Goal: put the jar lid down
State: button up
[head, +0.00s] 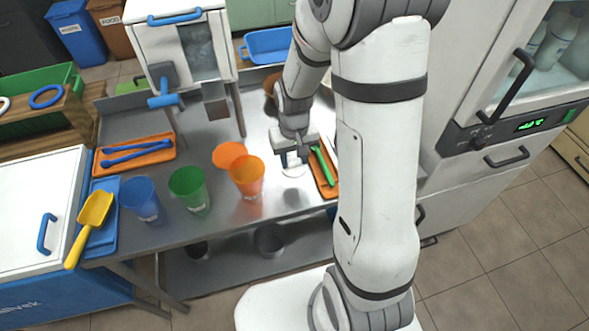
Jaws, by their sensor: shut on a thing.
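My gripper (292,160) points down just above the steel table, right of the orange cup. It is shut on a small pale thing, which I take to be the jar lid (293,171). The fingers hide much of it, and I cannot tell whether it touches the table. No jar can be made out clearly; my arm covers part of the table behind and to the right.
An orange tray (329,189) with a green tool (323,166) lies close on the right. The press (182,50) stands behind.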

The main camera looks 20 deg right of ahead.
aim_at(296, 166)
notch_tip(296, 166, down, 2)
jog(key=shift+w+d+f, duration=0.1)
jog(key=shift+d, duration=0.05)
jog(key=shift+f, duration=2)
jog(key=shift+f, duration=0.25)
jog(key=o, duration=0.9)
jog(key=shift+r, duration=0.15)
jog(key=shift+o, duration=0.2)
